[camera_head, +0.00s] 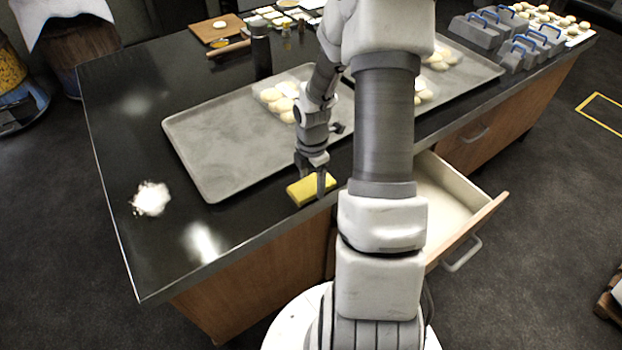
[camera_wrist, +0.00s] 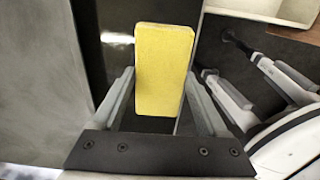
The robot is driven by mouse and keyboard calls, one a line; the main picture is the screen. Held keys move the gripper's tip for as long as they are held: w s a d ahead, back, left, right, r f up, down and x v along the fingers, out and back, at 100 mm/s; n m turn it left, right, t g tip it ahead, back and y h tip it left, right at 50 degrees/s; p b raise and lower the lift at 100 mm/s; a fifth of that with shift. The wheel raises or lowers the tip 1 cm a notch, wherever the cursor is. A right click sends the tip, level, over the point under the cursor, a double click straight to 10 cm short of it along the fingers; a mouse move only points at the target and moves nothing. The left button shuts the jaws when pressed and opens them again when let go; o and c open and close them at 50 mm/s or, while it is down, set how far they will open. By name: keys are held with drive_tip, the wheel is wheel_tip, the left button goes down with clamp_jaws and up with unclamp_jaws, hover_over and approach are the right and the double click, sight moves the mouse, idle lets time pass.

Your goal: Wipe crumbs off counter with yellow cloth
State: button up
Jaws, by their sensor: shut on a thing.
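The yellow cloth (camera_head: 310,189), a thick block like a sponge, is at the counter's front edge, just in front of the large grey tray. My gripper (camera_head: 312,180) is shut on it, with a finger on either side. In the wrist view the cloth (camera_wrist: 163,70) stands between the two fingers of my gripper (camera_wrist: 164,88). A white, powdery pile of crumbs (camera_head: 151,198) lies on the dark counter (camera_head: 120,150) at the left, well apart from the cloth. I cannot tell whether the cloth touches the counter.
A grey tray (camera_head: 215,140) with dough pieces lies between the crumbs and the back of the counter. A dark bottle (camera_head: 261,52) stands behind it. An open drawer (camera_head: 450,195) sticks out at the right of my arm. The counter's front left is clear, with a bright reflection.

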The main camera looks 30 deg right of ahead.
drive_tip(key=shift+r+p, duration=2.9)
drive_tip(key=shift+r, duration=0.1)
drive_tip(key=shift+r, duration=0.1)
wheel_tip(320, 180, up, 3)
drive_tip(key=p, duration=0.3)
